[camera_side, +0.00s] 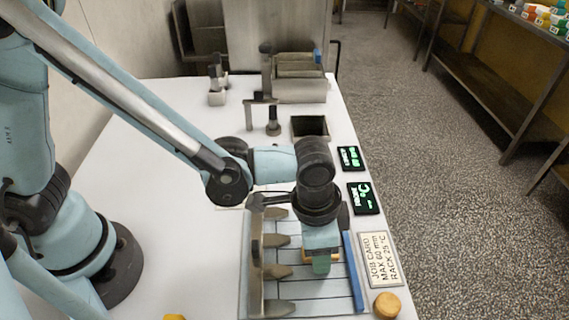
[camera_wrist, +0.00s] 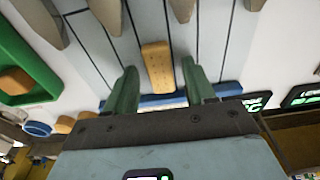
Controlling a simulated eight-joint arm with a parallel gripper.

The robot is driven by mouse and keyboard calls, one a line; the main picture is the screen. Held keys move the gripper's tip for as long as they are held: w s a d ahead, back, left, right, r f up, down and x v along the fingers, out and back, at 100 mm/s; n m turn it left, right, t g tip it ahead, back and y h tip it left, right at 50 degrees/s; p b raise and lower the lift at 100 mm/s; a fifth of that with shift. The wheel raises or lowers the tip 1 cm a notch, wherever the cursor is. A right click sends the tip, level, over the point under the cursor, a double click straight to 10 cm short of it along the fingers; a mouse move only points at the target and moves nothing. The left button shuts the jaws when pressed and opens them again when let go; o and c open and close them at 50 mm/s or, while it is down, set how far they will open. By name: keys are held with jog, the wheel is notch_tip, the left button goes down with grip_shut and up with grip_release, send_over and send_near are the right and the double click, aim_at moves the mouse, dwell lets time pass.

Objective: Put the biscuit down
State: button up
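An orange-tan oblong biscuit (camera_wrist: 158,68) lies on the pale slatted board (camera_wrist: 216,35), between two dark lane lines in the wrist view. My gripper (camera_wrist: 159,78) has two green fingers, one on each side of the biscuit, with a gap visible on both sides. The gripper is open and not clamped on it. In the side view my gripper (camera_side: 320,262) points down over the right part of the board (camera_side: 300,302), close to its blue edge strip (camera_side: 352,265). There the biscuit is mostly hidden behind the fingers.
Several grey pointed tongues (camera_side: 276,240) reach across the board from the left. A job card (camera_side: 379,258) and two black displays (camera_side: 363,198) lie to the right. A round biscuit (camera_side: 387,304) sits near the table edge. The wrist view shows a green tray (camera_wrist: 22,50) at left.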

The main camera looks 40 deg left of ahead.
jog(key=shift+r, duration=0.1)
notch_tip(320, 180, up, 12)
jog(key=a, duration=0.1)
jog(key=a+r+n+t+y, duration=0.1)
jog(key=a+n+t, duration=0.5)
jog(key=a, duration=1.8)
jog(key=n, duration=0.3)
jog(key=shift+w+a, duration=0.2)
jog(key=shift+a, duration=0.2)
